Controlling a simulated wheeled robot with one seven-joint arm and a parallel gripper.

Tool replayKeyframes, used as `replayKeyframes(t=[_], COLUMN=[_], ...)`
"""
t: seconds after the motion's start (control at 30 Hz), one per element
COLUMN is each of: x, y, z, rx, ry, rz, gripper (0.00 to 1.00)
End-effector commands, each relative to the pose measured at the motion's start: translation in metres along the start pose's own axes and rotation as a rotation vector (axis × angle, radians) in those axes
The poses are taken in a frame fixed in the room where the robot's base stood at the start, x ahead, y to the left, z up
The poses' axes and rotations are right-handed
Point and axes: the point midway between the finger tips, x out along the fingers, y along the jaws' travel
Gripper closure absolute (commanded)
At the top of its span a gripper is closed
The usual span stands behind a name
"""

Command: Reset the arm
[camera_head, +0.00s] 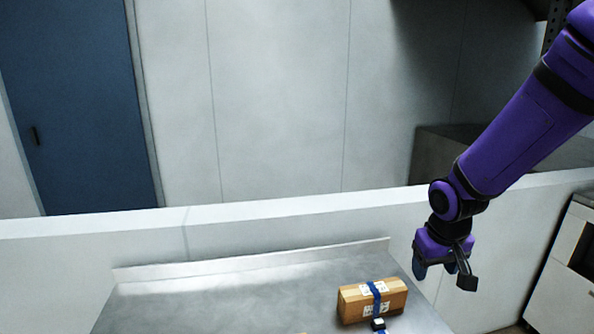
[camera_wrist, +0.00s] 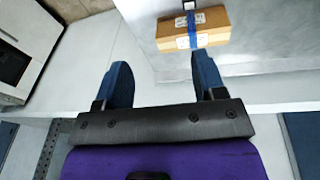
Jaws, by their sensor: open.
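My gripper (camera_head: 445,268) hangs at the end of my purple arm, on the right side of the head view. It is above and to the right of the metal table's right edge. In the wrist view my gripper (camera_wrist: 165,82) shows two blue fingers spread apart with nothing between them. A brown cardboard box (camera_head: 354,305) with a blue strap and white labels lies on the metal table (camera_head: 220,292). The box also shows in the wrist view (camera_wrist: 215,33), beyond the right finger and apart from it.
A low white wall (camera_head: 300,212) runs behind the table. A small dark and white item (camera_head: 378,324) is at the box's front. A white cabinet (camera_head: 563,262) stands at the far right. A blue door (camera_head: 75,110) is at the back left. The table's left and middle are clear.

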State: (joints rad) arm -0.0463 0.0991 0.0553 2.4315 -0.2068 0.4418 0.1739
Motion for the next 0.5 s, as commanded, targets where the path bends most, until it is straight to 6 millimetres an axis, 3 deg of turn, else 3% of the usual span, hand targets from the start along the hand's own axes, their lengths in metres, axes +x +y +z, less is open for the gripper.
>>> replayKeyframes(t=[0.1,0.5], x=[-0.038,-0.142], y=[0.008,0.022], z=[0.009,0.061], rx=[0.022,0.083], ry=[0.040,0.150], rz=[0.008,0.003], gripper=[0.36,0.36])
